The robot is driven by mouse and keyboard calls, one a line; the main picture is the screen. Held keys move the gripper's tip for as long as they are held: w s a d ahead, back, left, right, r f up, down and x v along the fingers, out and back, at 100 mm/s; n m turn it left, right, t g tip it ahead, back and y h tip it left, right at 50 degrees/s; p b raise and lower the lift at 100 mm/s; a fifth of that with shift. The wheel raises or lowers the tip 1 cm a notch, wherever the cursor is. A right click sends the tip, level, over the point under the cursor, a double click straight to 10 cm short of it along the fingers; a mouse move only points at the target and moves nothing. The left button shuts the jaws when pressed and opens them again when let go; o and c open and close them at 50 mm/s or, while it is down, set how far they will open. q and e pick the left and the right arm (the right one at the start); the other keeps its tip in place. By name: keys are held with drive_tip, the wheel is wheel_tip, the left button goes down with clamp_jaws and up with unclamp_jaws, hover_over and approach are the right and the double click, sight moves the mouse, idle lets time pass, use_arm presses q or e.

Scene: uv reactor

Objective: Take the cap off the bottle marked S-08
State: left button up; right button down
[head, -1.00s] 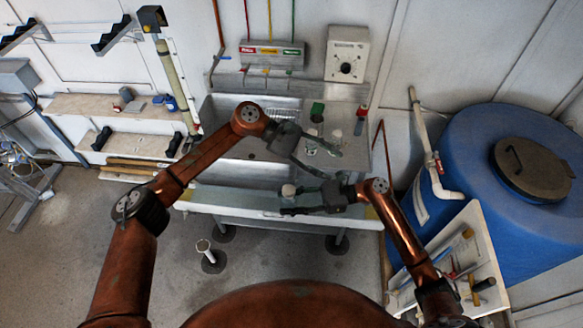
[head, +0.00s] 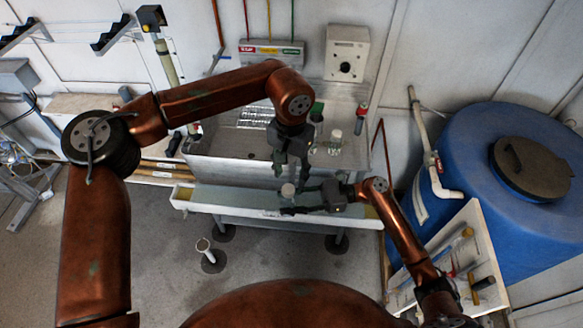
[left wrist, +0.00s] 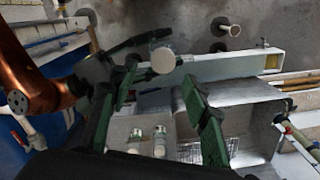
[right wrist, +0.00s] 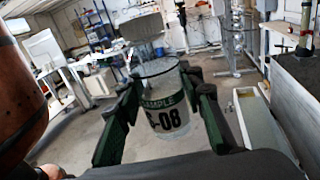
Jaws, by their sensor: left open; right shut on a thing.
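The bottle marked S-08 (right wrist: 165,108) is clear, with a dark-lettered label, and stands upright between my right gripper's fingers. Its pale round cap (head: 288,190) is on top; in the left wrist view the cap (left wrist: 163,61) shows as a disc. My right gripper (head: 295,199) is shut on the bottle, above the front of the sink bench; it also shows in the right wrist view (right wrist: 160,82). My left gripper (head: 291,172) points down just above the cap, open. In the left wrist view its fingertips (left wrist: 160,70) lie either side of the cap, with gaps.
Two other capped bottles (left wrist: 160,140) stand on the sink's ledge. A long white trough (head: 200,202) runs along the front of the sink (head: 235,145). A blue tank (head: 470,160) and a white tool tray (head: 480,222) are at the right.

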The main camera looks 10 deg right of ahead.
sight(290, 188)
use_arm(q)
wheel_tip(290, 188, down, 6)
drive_tip(key=shift+r, duration=0.1)
idle(0.4)
